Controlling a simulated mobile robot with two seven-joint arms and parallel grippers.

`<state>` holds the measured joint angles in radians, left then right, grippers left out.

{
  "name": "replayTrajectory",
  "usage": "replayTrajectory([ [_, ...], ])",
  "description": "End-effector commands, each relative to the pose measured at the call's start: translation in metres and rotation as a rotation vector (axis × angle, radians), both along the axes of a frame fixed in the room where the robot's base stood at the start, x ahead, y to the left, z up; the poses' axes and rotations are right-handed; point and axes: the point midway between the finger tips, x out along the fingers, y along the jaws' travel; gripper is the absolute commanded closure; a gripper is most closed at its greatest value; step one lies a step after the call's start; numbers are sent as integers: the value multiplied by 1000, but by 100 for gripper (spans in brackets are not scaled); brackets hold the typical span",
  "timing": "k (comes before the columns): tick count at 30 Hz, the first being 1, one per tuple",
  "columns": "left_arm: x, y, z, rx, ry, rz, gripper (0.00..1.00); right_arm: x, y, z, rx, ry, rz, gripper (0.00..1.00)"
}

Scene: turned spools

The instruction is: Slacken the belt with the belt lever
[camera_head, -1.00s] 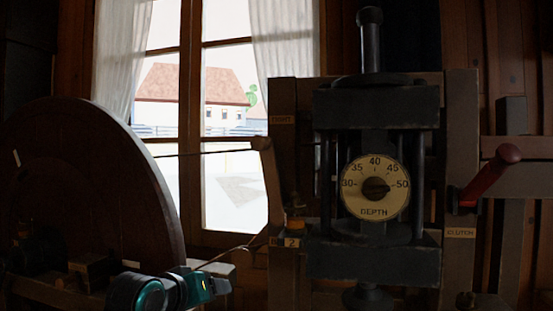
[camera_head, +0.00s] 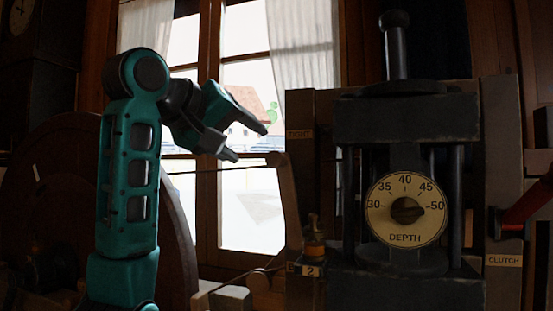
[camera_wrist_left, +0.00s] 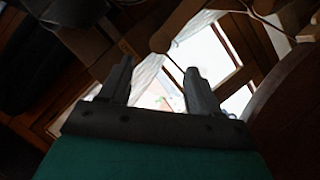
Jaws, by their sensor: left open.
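The belt lever (camera_head: 287,200) is a wooden bar with a rounded top, on the left side of the machine in the head view. It stands nearly upright, tilted slightly left, with its top just below a small label. The thin belt (camera_head: 220,169) runs left from near the lever's top to the big wheel. My left gripper (camera_head: 250,143) is open and empty, up and left of the lever's top, apart from it in the picture. In the left wrist view a round-ended wooden bar (camera_wrist_left: 178,22), seemingly the lever, shows beyond the open fingers (camera_wrist_left: 159,64).
The dark press with its depth dial (camera_head: 406,209) stands right of the lever. A red clutch handle (camera_head: 525,205) is at the far right. The big dark wheel (camera_head: 45,190) is at left, partly behind my arm. A small numbered counter (camera_head: 312,271) sits near the lever's foot.

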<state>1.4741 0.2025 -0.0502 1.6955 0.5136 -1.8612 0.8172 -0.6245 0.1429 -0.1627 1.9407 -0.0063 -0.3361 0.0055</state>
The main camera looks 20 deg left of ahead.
Motion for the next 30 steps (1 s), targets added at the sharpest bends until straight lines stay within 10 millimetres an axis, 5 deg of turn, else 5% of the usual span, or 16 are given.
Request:
replayTrajectory([
  [15, 88, -27, -27, 1, 3, 0, 37, 0, 0, 18, 0, 0, 0, 100],
  [30, 97, -30, -32, 1, 0, 0, 43, 0, 0, 19, 0, 1, 0, 100],
])
